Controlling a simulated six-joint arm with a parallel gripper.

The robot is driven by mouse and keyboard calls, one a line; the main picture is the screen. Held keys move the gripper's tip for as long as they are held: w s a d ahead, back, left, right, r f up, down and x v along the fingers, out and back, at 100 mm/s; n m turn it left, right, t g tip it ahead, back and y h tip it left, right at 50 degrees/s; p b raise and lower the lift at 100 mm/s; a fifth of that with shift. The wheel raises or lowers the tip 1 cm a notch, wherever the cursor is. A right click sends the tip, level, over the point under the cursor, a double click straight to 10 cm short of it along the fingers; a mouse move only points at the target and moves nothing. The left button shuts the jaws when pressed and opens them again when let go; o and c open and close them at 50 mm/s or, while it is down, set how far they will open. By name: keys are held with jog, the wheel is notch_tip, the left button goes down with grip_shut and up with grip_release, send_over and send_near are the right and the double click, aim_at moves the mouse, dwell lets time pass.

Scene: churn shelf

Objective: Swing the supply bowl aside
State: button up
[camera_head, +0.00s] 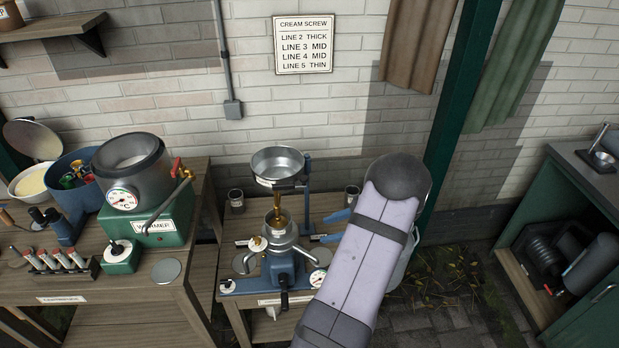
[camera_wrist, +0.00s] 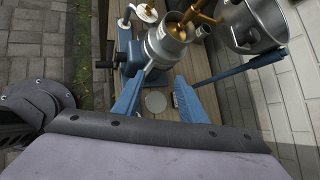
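The supply bowl (camera_head: 278,161) is a round metal pan with a small white label, held by a blue bracket and upright post (camera_head: 307,172). It sits above the blue and silver separator (camera_head: 281,255), over its brass spout (camera_head: 278,212). The bowl also shows at the upper right of the wrist view (camera_wrist: 262,22), partly cut off. My gripper (camera_head: 315,227) has two blue fingers, spread apart and empty, right of the separator and lower than the bowl. In the wrist view, the open fingertips (camera_wrist: 158,78) straddle empty space just short of the separator body. They appear clear of the bowl and post.
A green-based warmer (camera_head: 140,190) occupies the left table. A brick wall with a cream screw sign (camera_head: 304,44) is behind. A green post (camera_head: 458,100) rises at right, behind my arm.

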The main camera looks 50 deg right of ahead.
aim_at(305, 178)
jog(key=w+d+r+m+t+h, duration=0.1)
jog(key=w+d+r+m+t, duration=0.1)
jog(key=r, duration=0.3)
jog(key=w+d+r+m+t, duration=0.2)
jog(key=w+d+r+m, duration=0.2)
jog(key=r+m, duration=0.1)
jog(key=shift+r+t+h, duration=0.3)
jog(key=shift+r+h, duration=0.05)
jog(key=shift+h, duration=0.05)
jog(key=shift+p+x, duration=1.55)
jog(key=shift+x, duration=2.1)
jog(key=shift+f, duration=0.1)
grip_shut()
